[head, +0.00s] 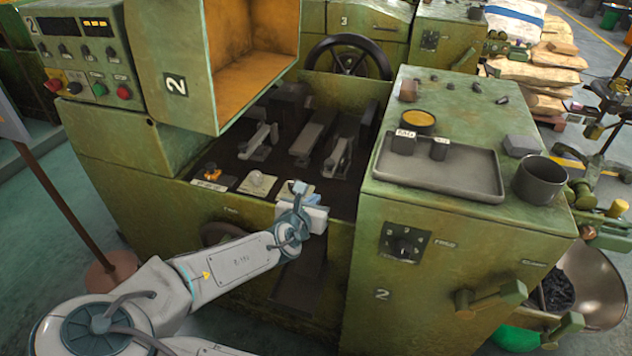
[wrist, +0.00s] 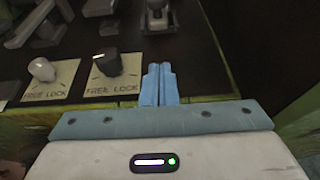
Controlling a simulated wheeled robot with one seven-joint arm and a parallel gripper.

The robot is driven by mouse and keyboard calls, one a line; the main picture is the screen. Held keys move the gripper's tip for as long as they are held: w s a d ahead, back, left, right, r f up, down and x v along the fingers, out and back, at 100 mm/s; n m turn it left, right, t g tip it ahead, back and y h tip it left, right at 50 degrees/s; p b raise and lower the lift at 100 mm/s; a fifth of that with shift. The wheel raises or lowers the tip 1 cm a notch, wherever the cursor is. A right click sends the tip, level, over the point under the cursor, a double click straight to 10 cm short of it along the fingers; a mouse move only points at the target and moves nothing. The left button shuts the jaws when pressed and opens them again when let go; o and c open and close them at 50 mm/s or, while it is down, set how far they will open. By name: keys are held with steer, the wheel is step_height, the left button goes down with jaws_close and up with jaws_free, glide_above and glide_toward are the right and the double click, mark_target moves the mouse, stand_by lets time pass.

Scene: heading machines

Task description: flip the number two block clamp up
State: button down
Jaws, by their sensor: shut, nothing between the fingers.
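Machine 2 (head: 400,300) has a dark recessed bed with several grey metal clamp-like levers: a left one (head: 258,141), a middle one (head: 308,140) and a right one (head: 340,152). I cannot tell which is the block clamp. At the front of the bed are FREE/LOCK plates. A white knob (head: 258,180) sits on one; it also shows in the wrist view (wrist: 42,68). A dark knob (wrist: 107,63) sits on the plate to its right. My gripper (head: 299,187) is shut and empty, its blue fingertips (wrist: 158,68) right of the dark knob, near the bed's front edge.
An open hood with an orange inside (head: 250,35) stands over the left back. A handwheel (head: 350,62) is behind the bed. On the right cabinet are a grey tray (head: 450,175) with small blocks and a dark cup (head: 540,180).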

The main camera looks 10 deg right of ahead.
steer(key=shift+w+r, duration=0.1)
steer(key=shift+w, duration=0.05)
steer(key=shift+w, duration=0.1)
steer(key=shift+b+x, duration=0.7)
steer(key=shift+x, duration=4.2)
steer(key=shift+a+r, duration=0.1)
